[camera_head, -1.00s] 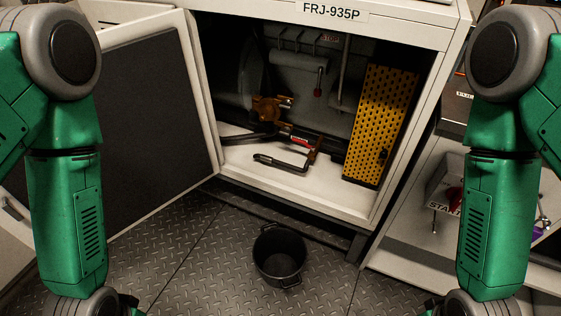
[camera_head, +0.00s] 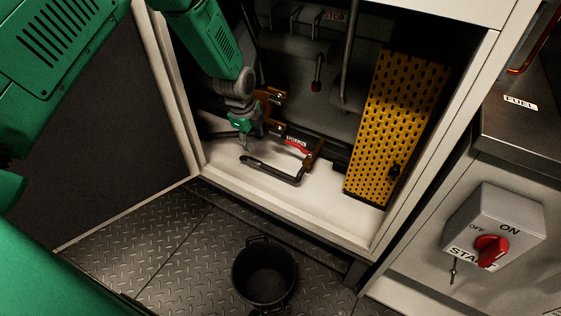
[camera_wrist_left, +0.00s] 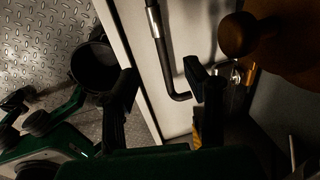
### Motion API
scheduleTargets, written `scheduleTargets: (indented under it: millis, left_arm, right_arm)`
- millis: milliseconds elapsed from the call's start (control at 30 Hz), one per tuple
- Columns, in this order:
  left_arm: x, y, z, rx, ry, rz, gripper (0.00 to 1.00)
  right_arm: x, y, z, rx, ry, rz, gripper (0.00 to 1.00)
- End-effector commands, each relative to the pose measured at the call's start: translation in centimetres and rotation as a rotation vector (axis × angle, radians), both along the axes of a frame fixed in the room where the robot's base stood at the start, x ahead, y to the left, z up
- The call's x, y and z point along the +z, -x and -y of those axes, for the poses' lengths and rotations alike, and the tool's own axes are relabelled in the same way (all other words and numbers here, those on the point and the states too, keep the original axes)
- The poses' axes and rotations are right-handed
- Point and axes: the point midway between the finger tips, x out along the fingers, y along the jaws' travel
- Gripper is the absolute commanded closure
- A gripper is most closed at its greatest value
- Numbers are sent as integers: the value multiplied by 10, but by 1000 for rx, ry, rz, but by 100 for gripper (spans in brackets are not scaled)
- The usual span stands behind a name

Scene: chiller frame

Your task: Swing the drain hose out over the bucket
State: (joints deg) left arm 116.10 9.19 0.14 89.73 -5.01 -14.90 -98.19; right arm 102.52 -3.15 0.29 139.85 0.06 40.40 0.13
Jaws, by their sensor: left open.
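The drain hose (camera_head: 268,171) is a thin black bent pipe lying low inside the open cabinet, its free end toward the left. In the left wrist view the hose (camera_wrist_left: 164,58) runs down and bends right, with a pale band on it. My left gripper (camera_head: 246,146) is inside the cabinet, just above and beside the hose's free end. In the wrist view its fingers stand apart, with the hose's bend between them in the picture; contact cannot be told. The black bucket (camera_head: 264,277) stands on the floor before the cabinet, and shows in the wrist view (camera_wrist_left: 94,66). My right gripper is not in view.
A red-handled part (camera_head: 297,146) and brass fittings (camera_head: 273,97) sit behind the hose. A yellow perforated panel (camera_head: 398,128) stands at the right inside. The cabinet sill (camera_head: 290,217) lies between hose and bucket. The open door (camera_head: 95,150) is at left.

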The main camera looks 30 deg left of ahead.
Motion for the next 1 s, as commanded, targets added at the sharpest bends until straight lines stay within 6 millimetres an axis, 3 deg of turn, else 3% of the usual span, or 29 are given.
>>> scheduleTargets:
  millis: [600, 800, 1000]
  left_arm:
    - [-114, -21, 6, -1, -4, -2, 59]
    - [-129, -25, 6, -1, -5, -2, 59]
    - [-131, -26, 8, -1, -9, -1, 59]
  right_arm:
    - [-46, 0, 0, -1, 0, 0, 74]
    - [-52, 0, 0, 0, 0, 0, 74]
    - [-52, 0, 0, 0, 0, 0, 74]
